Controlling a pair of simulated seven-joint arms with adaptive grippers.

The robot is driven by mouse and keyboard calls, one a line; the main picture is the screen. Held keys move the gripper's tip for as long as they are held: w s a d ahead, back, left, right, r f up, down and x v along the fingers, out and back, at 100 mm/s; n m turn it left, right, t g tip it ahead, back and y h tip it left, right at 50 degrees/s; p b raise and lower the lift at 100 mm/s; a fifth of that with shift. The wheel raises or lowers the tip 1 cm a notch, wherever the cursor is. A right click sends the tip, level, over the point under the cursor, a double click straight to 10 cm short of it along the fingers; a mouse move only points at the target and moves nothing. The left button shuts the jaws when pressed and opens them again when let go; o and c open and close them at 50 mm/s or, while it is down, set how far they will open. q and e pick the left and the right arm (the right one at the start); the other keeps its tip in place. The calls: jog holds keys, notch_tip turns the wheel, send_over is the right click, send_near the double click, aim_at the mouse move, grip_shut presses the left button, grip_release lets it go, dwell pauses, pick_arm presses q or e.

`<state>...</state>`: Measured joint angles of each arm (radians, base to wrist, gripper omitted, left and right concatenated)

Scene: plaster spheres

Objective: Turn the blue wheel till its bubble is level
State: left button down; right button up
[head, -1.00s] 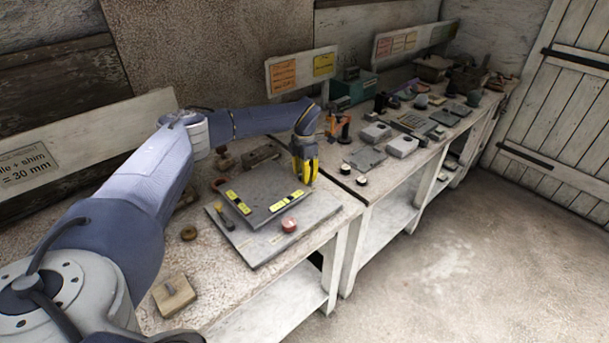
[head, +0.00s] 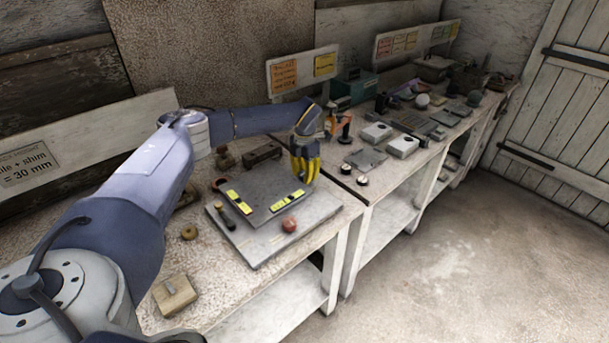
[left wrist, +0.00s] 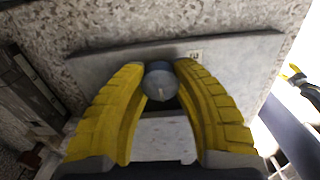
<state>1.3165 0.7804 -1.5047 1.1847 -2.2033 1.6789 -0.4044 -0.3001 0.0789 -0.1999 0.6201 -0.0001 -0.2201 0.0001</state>
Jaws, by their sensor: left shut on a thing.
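A grey levelling plate (head: 262,188) lies on a larger pale base plate (head: 262,243) on the bench. It carries yellow bubble vials at its left (head: 238,201) and front (head: 287,201); their bubbles are too small to read. My left gripper (head: 305,178) is at the plate's right corner, its yellow fingers pointing down. In the left wrist view the fingertips are shut on the round blue-grey wheel (left wrist: 160,82), which has a pale mark on its face. The fingers hide this wheel in the head view. A red wheel (head: 289,225) stands at the front edge.
A small block (head: 174,294) and a ring (head: 189,232) lie left of the base plate. A dark-handled thing (head: 226,217) lies on its left part. An orange clamp-like thing (head: 343,128) and grey boxes (head: 402,145) stand on the bench beyond.

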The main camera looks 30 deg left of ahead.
pick_arm(q)
jog(key=shift+w+r+n, duration=0.1)
jog(key=shift+n, duration=1)
jog(key=shift+w+r+n, duration=0.1)
jog(key=shift+n, duration=1.3)
jog(key=c, duration=1.4)
grip_release()
jog(key=shift+w, duration=0.1)
jog(key=o, duration=0.5)
jog(key=shift+f, duration=0.15)
jog(key=shift+s, duration=0.2)
